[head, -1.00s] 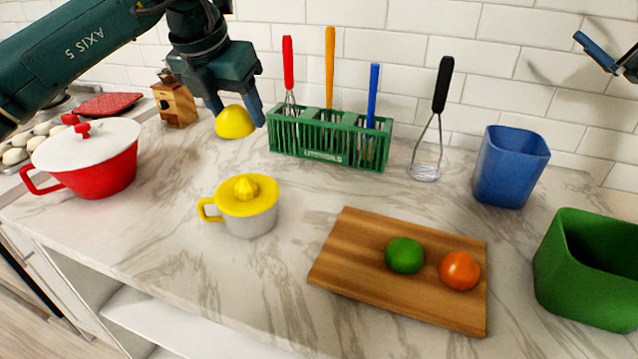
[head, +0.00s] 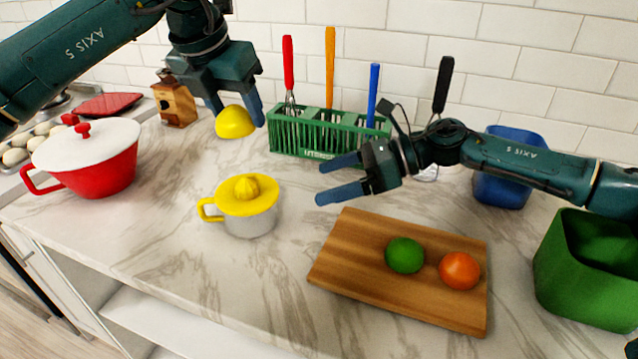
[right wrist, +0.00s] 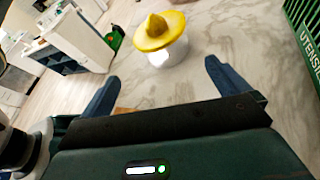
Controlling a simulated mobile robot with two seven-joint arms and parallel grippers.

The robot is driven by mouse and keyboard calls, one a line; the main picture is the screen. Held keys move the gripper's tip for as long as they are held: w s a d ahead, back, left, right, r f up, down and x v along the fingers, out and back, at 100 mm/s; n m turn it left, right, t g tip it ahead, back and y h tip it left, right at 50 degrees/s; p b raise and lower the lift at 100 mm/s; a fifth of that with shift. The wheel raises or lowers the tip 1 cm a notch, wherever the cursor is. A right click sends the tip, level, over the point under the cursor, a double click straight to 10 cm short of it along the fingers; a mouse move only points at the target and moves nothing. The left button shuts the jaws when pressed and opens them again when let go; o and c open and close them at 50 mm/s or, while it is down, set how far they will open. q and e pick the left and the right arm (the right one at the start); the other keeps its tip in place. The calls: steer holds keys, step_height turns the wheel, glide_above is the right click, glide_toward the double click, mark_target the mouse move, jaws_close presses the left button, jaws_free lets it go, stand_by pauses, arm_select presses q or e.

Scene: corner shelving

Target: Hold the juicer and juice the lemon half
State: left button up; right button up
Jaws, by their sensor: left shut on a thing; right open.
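The juicer (head: 250,208) stands upright on the marble counter, with a yellow reamer top, a yellow handle on its left and a grey-white cup. It also shows ahead of the fingers in the right wrist view (right wrist: 160,38). The yellow lemon half (head: 235,122) is between the fingers of my left gripper (head: 238,112), which is shut on it, held above the counter behind the juicer. My right gripper (head: 340,178) is open and empty, to the right of the juicer and apart from it, its fingers pointing left toward it.
A cutting board (head: 345,258) with a lime (head: 405,255) and an orange (head: 459,270) lies at front right. A green utensil rack (head: 300,137) stands behind. A red pot (head: 95,170) is at left; blue (head: 500,190) and green (head: 580,275) bins are at right.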

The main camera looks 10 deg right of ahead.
mark_target(257, 204)
steer(key=a+n, duration=0.1)
steer(key=f+n, duration=0.1)
steer(key=a, duration=0.1)
steer(key=shift+w+a+f+n, duration=0.2)
steer(key=shift+w+a+n, duration=0.1)
steer(key=shift+n, duration=0.1)
steer(key=shift+w+a+f, duration=0.1)
steer(key=shift+a, duration=0.2)
steer(key=x, duration=1.1)
steer(key=shift+w+f, duration=0.15)
steer(key=shift+f, duration=0.05)
steer(key=c, duration=0.7)
steer(key=shift+c, duration=0.2)
steer(key=o, duration=0.7)
steer(key=shift+c, duration=0.2)
steer(key=c, duration=0.6)
